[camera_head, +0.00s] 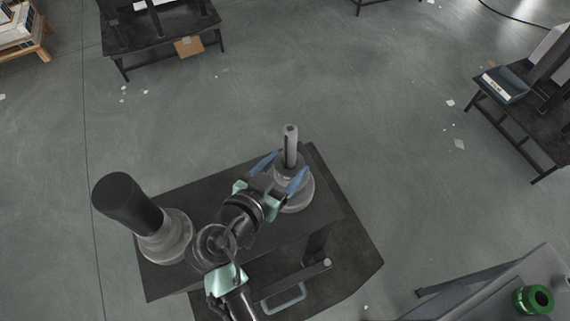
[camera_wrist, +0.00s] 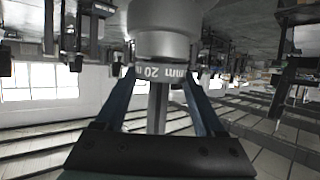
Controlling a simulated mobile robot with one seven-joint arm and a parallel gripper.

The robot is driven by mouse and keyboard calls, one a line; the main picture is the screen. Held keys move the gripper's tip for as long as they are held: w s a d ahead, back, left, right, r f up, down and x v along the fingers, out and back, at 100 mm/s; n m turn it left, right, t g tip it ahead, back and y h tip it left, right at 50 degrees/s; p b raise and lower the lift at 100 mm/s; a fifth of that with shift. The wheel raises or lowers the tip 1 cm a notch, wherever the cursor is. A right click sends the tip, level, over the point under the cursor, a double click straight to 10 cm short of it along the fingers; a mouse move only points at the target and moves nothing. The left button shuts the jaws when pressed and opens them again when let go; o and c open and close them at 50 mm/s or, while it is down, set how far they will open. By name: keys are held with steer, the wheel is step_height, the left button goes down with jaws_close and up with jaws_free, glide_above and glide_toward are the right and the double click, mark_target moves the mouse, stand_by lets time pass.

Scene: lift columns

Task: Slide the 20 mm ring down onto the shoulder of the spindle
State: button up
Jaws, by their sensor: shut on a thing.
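The spindle (camera_head: 290,144) stands upright on a wide round grey base at the right of the dark worktop. In the wrist view, which is upside down, its shaft (camera_wrist: 157,108) runs down the picture from a wide grey body. The ring (camera_wrist: 153,73), marked "20 mm", is around the shaft, right against or very close to that body; I cannot tell if they touch. My gripper (camera_head: 286,168) is shut on the ring, with one blue finger on each side, as the wrist view also shows (camera_wrist: 158,78). In the head view the fingers partly hide the ring.
A tall dark cylinder (camera_head: 129,203) on a round grey base stands at the left of the dark worktop (camera_head: 190,199). A green ring-shaped part (camera_head: 533,299) sits on a grey surface at the lower right. Other dark tables stand farther off, with open floor between.

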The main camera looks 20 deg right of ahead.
stand_by(0.3)
steer(key=o, duration=1.4)
steer(key=shift+f, duration=0.1)
steer(key=shift+o, duration=0.2)
steer(key=b+v, duration=0.2)
steer(key=v, duration=1.1)
